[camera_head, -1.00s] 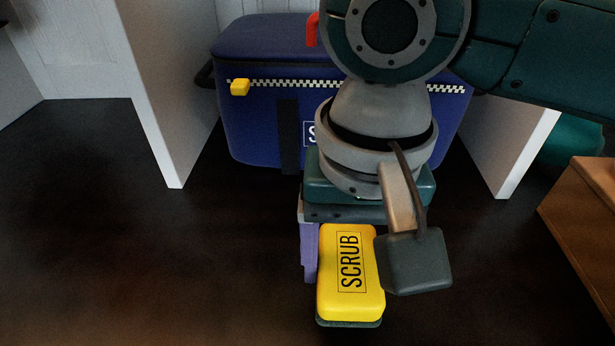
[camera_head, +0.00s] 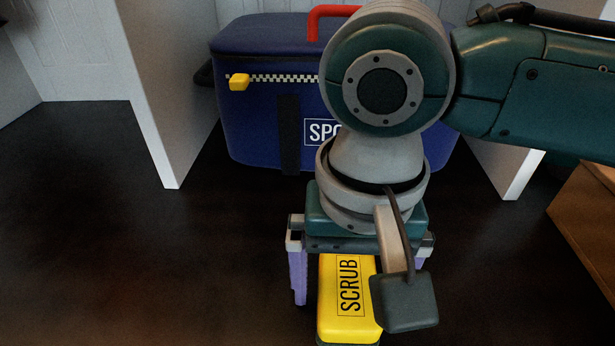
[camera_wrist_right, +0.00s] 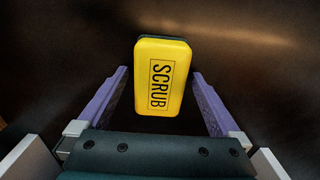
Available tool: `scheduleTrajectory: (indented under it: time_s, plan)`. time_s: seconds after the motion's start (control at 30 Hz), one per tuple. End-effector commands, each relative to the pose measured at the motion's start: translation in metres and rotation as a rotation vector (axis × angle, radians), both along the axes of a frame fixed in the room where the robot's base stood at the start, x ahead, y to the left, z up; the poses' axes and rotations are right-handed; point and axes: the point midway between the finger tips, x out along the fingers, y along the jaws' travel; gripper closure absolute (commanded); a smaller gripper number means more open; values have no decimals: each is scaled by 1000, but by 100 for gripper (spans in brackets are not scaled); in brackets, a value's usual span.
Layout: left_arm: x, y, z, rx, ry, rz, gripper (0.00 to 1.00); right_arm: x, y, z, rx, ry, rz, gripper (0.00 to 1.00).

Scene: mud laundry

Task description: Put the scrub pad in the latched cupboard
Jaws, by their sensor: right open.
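The scrub pad (camera_head: 340,300) is a yellow block with a dark underside and the word SCRUB on top. It shows at the bottom of the head view, and in the right wrist view (camera_wrist_right: 163,75). My right gripper (camera_head: 355,290) is open, with its purple fingers on either side of the pad. In the wrist view, dark gaps show between both fingers (camera_wrist_right: 160,85) and the pad. I cannot tell whether the pad rests on the floor. My wrist camera housing hides part of the pad's right side. No latched cupboard can be made out. My left gripper is not in view.
A blue bag (camera_head: 255,110) with a red handle (camera_head: 325,15) and yellow zip pull (camera_head: 239,82) stands behind my right arm, between white upright panels (camera_head: 165,100). A brown box (camera_head: 590,215) stands at the right. The dark floor (camera_head: 130,260) at left is clear.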

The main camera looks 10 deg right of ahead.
Motion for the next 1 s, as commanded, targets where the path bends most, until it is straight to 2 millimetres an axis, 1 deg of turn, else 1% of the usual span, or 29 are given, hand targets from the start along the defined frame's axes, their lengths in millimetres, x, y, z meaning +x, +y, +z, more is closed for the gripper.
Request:
scheduleTrajectory:
  time_s: [0.17,0.27,0.5,0.6,0.7,0.83,1.0]
  plan:
    - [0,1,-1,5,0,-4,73,1,0,4,0,-3,1,0]
    - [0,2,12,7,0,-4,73,0,0,21,1,-1,0,0]
    - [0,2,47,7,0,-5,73,0,0,78,2,-1,1,0]
    - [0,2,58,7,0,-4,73,0,0,97,1,0,1,0]
    - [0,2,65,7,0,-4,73,1,0,112,1,-1,-1,0]
    - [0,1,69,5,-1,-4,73,1,0,122,1,0,0,0]
    - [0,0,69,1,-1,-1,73,-1,2,123,5,1,6,0]
